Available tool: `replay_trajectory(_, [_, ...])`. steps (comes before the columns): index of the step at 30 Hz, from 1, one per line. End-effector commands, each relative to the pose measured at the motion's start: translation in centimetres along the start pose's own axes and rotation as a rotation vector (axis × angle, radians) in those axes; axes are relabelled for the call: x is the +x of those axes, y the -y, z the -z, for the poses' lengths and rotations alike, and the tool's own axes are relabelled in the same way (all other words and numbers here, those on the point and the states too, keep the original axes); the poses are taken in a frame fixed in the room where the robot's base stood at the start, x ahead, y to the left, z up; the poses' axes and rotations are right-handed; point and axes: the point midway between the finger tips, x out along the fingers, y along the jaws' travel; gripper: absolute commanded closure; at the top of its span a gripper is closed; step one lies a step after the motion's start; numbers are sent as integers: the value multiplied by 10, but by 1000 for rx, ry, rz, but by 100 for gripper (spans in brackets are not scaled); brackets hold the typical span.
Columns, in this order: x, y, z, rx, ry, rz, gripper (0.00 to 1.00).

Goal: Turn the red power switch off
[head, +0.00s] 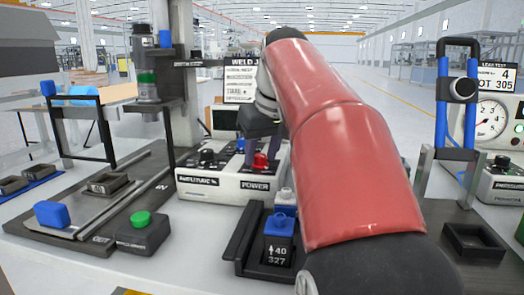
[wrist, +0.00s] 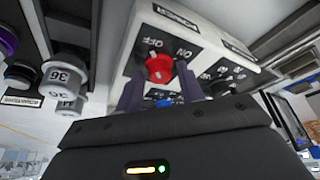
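The red power switch (head: 261,161) is a round knob on the white control box (head: 222,188), above the POWER label (head: 256,186). In the wrist view the red knob (wrist: 159,67) sits on a dark plate with OFF and ON markings, seen upside down. Which marking the knob points to is not clear. My gripper (head: 262,146) is above the box at the knob. In the wrist view its two dark fingers (wrist: 161,88) stand apart, one on each side of the knob, with gaps visible. Contact is not visible.
A black knob (head: 207,158) and blue buttons sit on the same box. A dark stand with a press (head: 147,75) rises at left. A blue-topped block (head: 279,240) sits in a black holder in front. A green button box (head: 142,230) stands front left. My red arm covers the right centre.

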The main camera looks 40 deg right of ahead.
Motion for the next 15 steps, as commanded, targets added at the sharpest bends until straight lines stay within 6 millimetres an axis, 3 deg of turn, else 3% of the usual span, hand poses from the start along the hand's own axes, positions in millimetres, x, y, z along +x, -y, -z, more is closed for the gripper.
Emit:
replay_trajectory(10, [-1, 0, 0, 1, 2, 0, 53])
replay_trajectory(15, [-18, 0, 0, 2, -1, -1, 53])
